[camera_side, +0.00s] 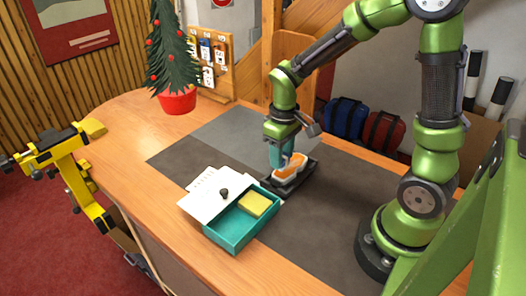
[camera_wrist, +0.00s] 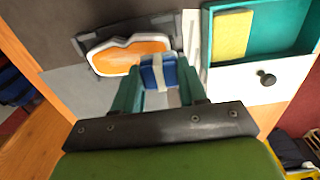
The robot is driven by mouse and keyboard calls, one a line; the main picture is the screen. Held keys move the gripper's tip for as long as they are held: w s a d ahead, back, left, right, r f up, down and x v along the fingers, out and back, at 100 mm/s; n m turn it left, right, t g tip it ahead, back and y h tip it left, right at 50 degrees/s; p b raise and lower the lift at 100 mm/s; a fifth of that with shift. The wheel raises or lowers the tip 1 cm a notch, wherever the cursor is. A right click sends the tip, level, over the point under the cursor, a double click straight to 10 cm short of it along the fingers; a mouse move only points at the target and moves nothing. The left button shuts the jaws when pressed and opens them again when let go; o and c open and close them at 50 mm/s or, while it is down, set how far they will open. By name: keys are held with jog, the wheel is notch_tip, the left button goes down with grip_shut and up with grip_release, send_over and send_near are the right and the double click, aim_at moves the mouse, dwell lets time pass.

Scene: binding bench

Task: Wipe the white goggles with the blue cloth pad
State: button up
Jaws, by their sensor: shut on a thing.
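The white goggles (camera_side: 291,168) with an orange lens lie in a dark tray or strap on the grey mat. They also show in the wrist view (camera_wrist: 122,57), at the upper left. My gripper (camera_side: 283,154) points down at the left end of the goggles. In the wrist view its teal fingers (camera_wrist: 160,77) are shut on the blue cloth pad (camera_wrist: 152,76), which has a pale band around it. The pad overlaps the lower right edge of the goggles in that view. I cannot tell whether it touches them. The pad is mostly hidden in the side view.
A small tree in a red pot (camera_side: 177,101) stands at the back left. The grey mat right of the box is clear.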

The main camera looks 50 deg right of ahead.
aim_at(300, 156)
notch_tip(300, 156, down, 3)
jog(key=shift+r, duration=0.1)
jog(key=shift+d, duration=0.25)
jog(key=shift+d+f, duration=0.15)
jog(key=shift+d, duration=0.65)
jog(key=shift+d+f, duration=0.15)
jog(key=shift+d, duration=0.6)
jog(key=shift+c, duration=0.4)
jog(key=shift+d, duration=3)
jog(key=shift+a, duration=4.75)
jog(key=shift+r, duration=4.1)
